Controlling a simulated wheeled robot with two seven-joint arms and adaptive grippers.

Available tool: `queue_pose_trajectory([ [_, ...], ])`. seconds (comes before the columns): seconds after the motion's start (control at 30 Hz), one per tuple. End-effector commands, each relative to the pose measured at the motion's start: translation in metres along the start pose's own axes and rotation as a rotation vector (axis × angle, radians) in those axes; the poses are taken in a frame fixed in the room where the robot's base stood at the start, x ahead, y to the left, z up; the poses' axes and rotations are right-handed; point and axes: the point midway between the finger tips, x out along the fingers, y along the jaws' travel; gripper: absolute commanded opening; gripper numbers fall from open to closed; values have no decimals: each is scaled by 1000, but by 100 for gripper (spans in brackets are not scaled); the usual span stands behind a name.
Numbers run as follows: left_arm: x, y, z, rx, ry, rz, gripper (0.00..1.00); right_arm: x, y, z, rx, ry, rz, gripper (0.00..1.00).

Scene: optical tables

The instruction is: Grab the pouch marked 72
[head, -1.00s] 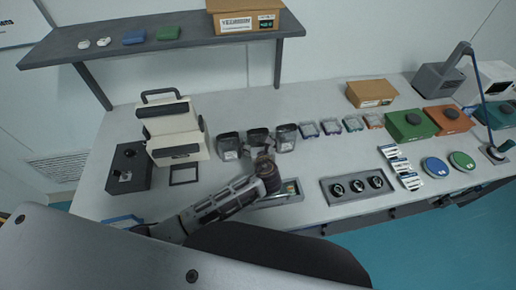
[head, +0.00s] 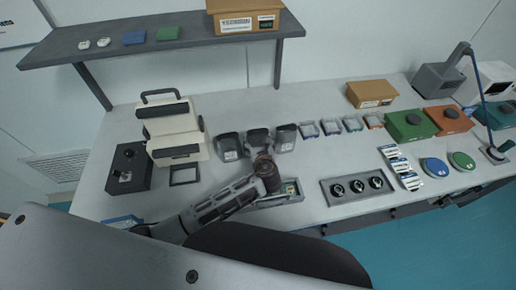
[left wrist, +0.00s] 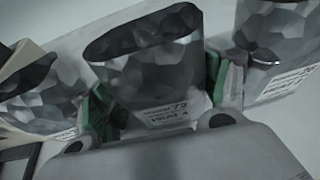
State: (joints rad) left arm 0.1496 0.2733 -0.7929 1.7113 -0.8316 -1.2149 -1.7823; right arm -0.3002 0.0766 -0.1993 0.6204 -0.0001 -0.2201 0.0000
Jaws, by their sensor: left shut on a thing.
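The pouch marked 72 (left wrist: 155,75) is dark grey, faceted and open at the top. Its white label reads 72 in the left wrist view. It is the middle one of three similar pouches, and in the head view (head: 259,138) it stands upright on the table. My left gripper (left wrist: 160,108) has its green-padded fingers on either side of this pouch and is shut on it. In the head view the gripper (head: 263,158) partly hides the pouch's lower front. My right gripper is not in view.
Similar pouches stand close by at left (head: 229,147) and right (head: 286,138). A small tray (head: 297,197) lies beside my left wrist. A grey block with three round black parts (head: 358,187) is further right. A white stacked case (head: 172,130) stands left.

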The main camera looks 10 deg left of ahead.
Motion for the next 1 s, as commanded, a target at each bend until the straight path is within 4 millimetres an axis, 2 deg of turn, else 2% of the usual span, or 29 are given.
queue_pose_trajectory([
  [0.37,-4,0,11,-1,-3,0,43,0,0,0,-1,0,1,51],
  [1.0,-35,0,86,-3,-3,0,43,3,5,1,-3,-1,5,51],
])
